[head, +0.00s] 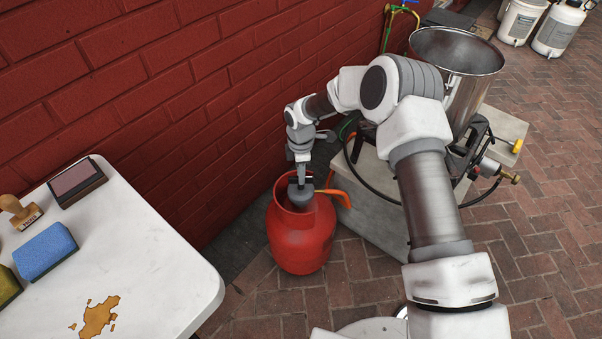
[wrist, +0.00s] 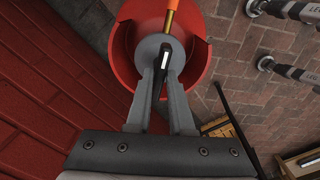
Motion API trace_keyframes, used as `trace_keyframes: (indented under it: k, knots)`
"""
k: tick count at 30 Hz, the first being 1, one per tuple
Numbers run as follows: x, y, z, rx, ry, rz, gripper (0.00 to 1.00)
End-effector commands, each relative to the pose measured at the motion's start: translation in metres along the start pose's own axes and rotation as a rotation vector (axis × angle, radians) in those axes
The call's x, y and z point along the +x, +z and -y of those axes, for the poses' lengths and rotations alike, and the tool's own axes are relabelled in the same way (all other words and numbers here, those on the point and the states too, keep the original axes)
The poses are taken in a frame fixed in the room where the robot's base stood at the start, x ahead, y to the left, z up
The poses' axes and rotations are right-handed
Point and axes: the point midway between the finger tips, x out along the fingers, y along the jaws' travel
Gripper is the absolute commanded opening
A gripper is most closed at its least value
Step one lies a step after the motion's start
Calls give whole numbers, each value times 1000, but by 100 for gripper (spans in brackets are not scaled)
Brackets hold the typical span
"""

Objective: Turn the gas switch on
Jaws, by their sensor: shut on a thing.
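A red gas bottle (head: 302,245) stands upright on the brick floor, close to the brick wall. A round grey regulator (wrist: 150,46) sits on its top, inside the red collar (wrist: 123,50), with an orange hose (wrist: 172,16) leading off it. A narrow black switch (wrist: 164,58) with a pale stripe lies across the regulator. My gripper (wrist: 163,68) reaches down from above and is shut on the black switch. In the head view my gripper (head: 301,184) hides most of the regulator and the switch.
A white table (head: 160,245) with a blue sponge (head: 45,252), a stamp and an ink pad is at the left. A brick wall (head: 150,90) rises behind the bottle. A steel pot (head: 470,50) stands on a burner on concrete blocks (head: 378,200) to the right.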

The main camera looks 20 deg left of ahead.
Motion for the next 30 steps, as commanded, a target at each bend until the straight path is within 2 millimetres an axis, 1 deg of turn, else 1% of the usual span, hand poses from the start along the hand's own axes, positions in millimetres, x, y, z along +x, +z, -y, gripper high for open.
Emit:
trace_keyframes:
  k: [6, 7, 11, 19, 22, 26, 30]
  knots:
    - [0, -2, 0, -3, 0, -2, 0]
    - [0, -2, 0, -3, 0, -2, 24]
    - [0, -2, 0, -2, 0, -2, 47]
    - [0, -1, 0, -1, 0, -1, 48]
    - [-5, 0, 0, -1, 1, -1, 48]
    - [-24, 0, -1, -1, 4, -1, 48]
    - [-56, 0, -1, 0, 4, -1, 48]
